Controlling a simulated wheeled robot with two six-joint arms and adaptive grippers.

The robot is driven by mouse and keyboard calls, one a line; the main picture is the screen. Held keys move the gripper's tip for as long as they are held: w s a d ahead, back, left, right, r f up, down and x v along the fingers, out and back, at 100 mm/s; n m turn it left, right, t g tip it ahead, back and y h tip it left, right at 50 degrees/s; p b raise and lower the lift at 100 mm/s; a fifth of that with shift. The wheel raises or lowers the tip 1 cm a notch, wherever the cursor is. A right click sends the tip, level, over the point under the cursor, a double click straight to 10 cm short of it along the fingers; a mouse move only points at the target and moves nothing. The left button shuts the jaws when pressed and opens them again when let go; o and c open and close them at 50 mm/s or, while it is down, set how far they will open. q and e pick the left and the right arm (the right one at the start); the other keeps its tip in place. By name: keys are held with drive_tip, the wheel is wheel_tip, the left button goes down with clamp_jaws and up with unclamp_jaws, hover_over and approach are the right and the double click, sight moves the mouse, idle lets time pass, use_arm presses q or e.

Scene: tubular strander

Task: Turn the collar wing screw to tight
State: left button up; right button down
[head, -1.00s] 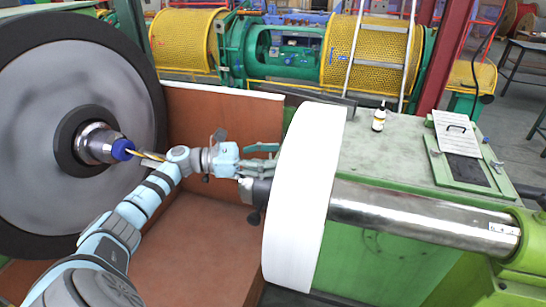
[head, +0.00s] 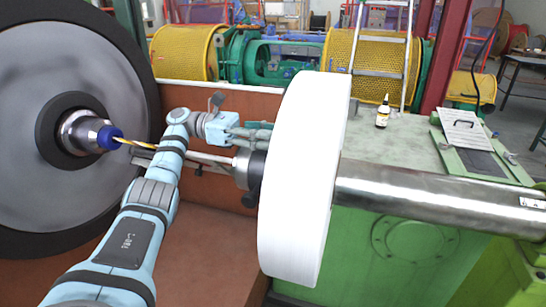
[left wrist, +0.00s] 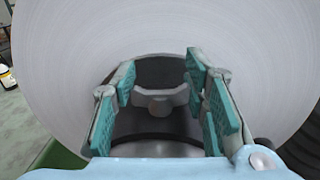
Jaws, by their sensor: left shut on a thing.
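The dark collar (head: 247,170) sits on the shaft against the left face of the white reel (head: 305,180). My left gripper (head: 262,132) is at the top of the collar, close to the reel's face. In the left wrist view, the grey wing screw (left wrist: 160,102) lies between the two teal-padded fingers of my left gripper (left wrist: 168,98), its wings reaching towards the pads. My left gripper is shut on it. The head view hides the wing screw behind the fingers. My right gripper is not in view.
A large grey disc (head: 50,110) with a blue-tipped hub (head: 108,137) stands at the left. A steel shaft (head: 430,195) runs right from the reel. A bottle (head: 383,112) and a clipboard (head: 462,130) are on the green machine top (head: 400,150).

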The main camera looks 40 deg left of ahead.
use_arm(q)
drive_tip(key=shift+m+g+h+b, duration=0.3)
drive_tip(key=shift+m+g, duration=0.1)
drive_tip(key=shift+g, duration=0.3)
drive_tip(key=o, duration=1.2)
drive_tip(key=shift+w, duration=0.1)
drive_tip(key=shift+c, duration=0.2)
drive_tip(key=shift+r, duration=0.1)
